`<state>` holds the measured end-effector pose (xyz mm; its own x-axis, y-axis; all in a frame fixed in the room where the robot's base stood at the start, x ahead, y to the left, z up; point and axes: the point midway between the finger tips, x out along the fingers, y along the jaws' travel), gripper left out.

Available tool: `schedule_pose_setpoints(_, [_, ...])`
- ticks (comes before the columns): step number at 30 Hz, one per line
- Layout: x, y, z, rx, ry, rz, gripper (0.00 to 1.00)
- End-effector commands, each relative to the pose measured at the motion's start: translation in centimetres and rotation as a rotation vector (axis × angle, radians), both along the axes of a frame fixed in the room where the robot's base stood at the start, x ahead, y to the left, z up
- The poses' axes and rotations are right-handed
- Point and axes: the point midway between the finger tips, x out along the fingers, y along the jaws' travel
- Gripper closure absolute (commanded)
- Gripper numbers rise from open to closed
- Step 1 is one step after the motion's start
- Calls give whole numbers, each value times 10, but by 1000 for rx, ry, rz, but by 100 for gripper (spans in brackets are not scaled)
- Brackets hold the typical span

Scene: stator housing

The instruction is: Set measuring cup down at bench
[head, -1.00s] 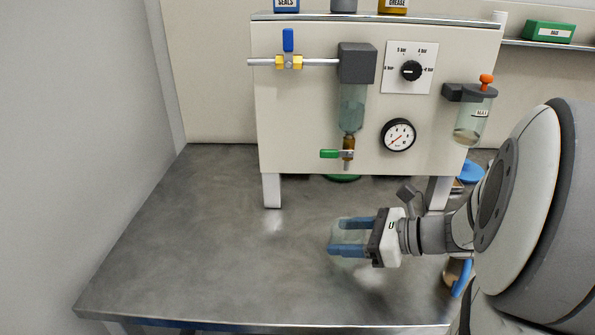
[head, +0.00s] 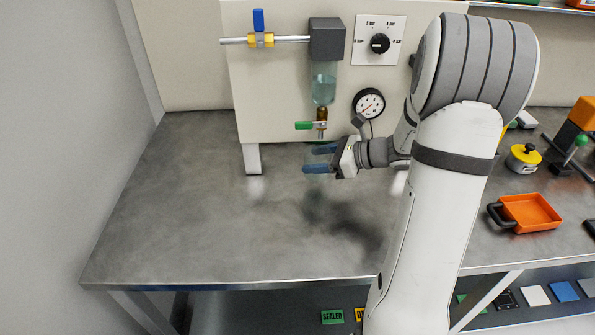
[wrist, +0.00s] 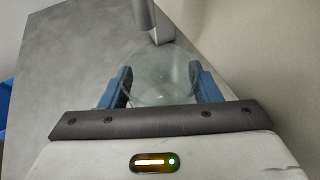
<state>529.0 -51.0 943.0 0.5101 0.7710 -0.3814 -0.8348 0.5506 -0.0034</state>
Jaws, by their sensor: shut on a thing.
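My gripper (head: 320,160) is shut on the clear measuring cup. In the wrist view the see-through cup (wrist: 160,78) sits between the two blue fingers, its round rim facing the camera. In the head view the cup is hard to make out between the fingers. The grey metal bench (head: 200,215) lies below. A soft shadow on the bench, apart from the gripper, suggests that the cup is held above the surface. The gripper is in front of the panel's lower edge, just below the green-handled drain valve (head: 310,125).
The cream panel (head: 280,85) stands on legs (head: 252,158) at the bench's back; one leg is close beyond the cup. A gauge (head: 369,103) is near my wrist. An orange tray (head: 530,213) and a yellow pot (head: 523,158) are at right. The bench's left and front are clear.

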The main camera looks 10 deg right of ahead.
Motion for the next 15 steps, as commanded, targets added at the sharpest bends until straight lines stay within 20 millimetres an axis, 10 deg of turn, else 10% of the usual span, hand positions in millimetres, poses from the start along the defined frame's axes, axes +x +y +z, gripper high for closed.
schedule_pose_setpoints(15, [0,-1,-34,0,1,-3,69])
